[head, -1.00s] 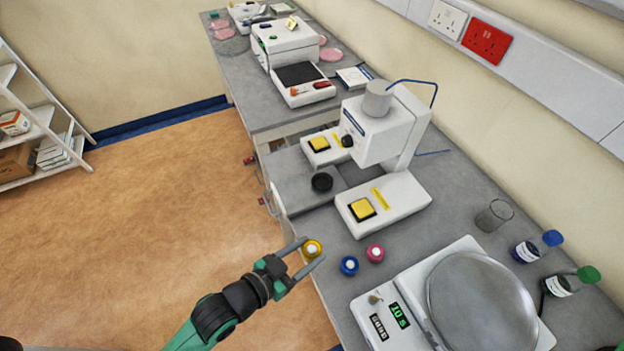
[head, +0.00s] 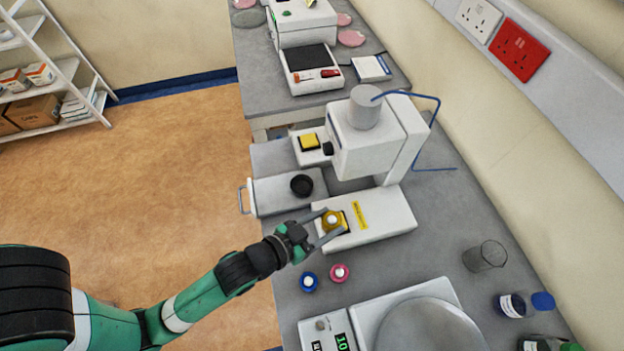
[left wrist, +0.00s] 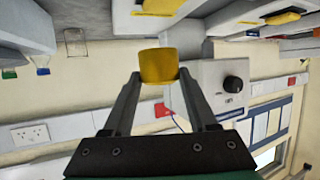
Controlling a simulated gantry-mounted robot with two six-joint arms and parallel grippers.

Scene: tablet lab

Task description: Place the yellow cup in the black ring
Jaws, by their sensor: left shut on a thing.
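The yellow cup (head: 332,218), with a white centre on top, is between the fingers of my left gripper (head: 333,224). The cup also shows in the left wrist view (left wrist: 158,66), held between both fingertips. In the head view it overlaps the near end of the white press base, covering most of the pad there; I cannot tell its exact height above it. The black ring (head: 302,186) sits on the grey tray beside the press, up and left of the cup and apart from it. My right gripper is not in view.
The white press (head: 370,145) rises behind the cup and ring. A blue cup (head: 309,281) and a pink cup (head: 340,273) stand near the bench edge. A balance (head: 405,315), a glass beaker (head: 485,256) and bottles occupy the near right.

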